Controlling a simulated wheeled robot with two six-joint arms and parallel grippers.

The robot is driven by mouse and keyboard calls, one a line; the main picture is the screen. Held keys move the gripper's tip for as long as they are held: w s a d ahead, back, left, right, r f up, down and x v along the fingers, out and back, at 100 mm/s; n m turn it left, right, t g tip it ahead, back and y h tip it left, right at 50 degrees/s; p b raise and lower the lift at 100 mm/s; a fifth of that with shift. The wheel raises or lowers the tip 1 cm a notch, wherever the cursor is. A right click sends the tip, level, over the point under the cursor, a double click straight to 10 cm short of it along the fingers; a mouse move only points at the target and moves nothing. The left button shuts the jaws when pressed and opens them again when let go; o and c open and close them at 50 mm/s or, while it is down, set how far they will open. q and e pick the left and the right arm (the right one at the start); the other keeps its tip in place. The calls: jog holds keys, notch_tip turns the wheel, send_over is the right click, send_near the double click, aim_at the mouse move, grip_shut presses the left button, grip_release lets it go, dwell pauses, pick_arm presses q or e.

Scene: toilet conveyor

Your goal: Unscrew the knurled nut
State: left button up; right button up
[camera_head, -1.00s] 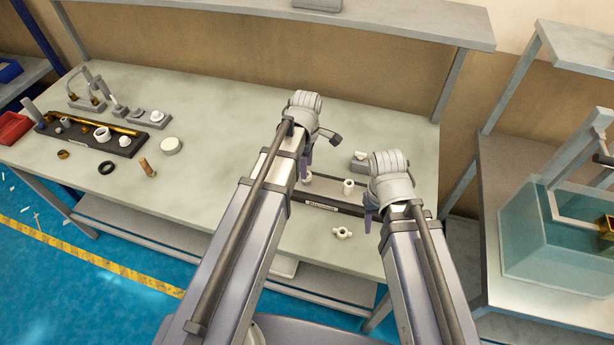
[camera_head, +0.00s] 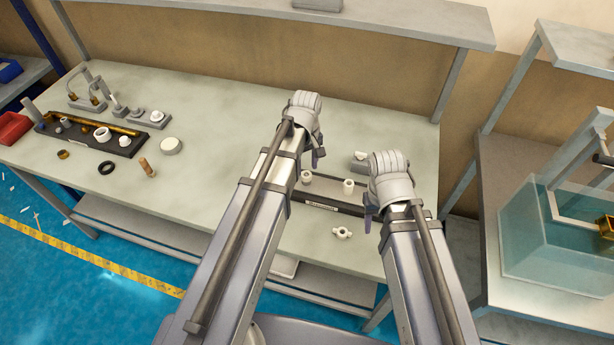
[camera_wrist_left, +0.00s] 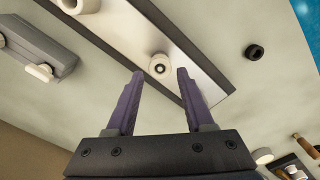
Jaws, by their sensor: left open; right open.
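A long dark tray (camera_head: 325,207) with a metal-grey top lies on the bench and carries two white round fittings. The left one (camera_head: 306,177) also shows in the left wrist view (camera_wrist_left: 160,66), a white ring with a dark centre. The right fitting (camera_head: 348,187) stands beside it. I cannot tell which piece is the knurled nut. My left gripper (camera_wrist_left: 159,72) is open and empty above the tray, with the left fitting framed between its fingers, apart from them. My right gripper (camera_head: 369,217) is open at the tray's right end, its fingers mostly hidden.
A grey block (camera_head: 361,161) with a white part stands behind the tray. At the left are a black ring (camera_head: 107,167), a white disc (camera_head: 171,146), a wooden-handled piece (camera_head: 147,167) and a dark parts tray (camera_head: 125,148). The bench middle (camera_head: 225,135) is clear. A transparent tank (camera_head: 545,245) stands right.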

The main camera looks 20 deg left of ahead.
aim_at(306, 175)
pick_arm(q)
jog(key=m, duration=0.4)
jog(key=shift+m, duration=0.3)
jog(key=shift+m, duration=1.1)
jog(key=m, duration=0.7)
jog(key=shift+f, duration=0.15)
pick_arm(e)
jog(key=shift+f, duration=0.1)
pick_arm(q)
jog(key=shift+f+b, duration=1.4)
jog(key=shift+b, duration=0.15)
pick_arm(e)
jog(key=shift+f, duration=1.45)
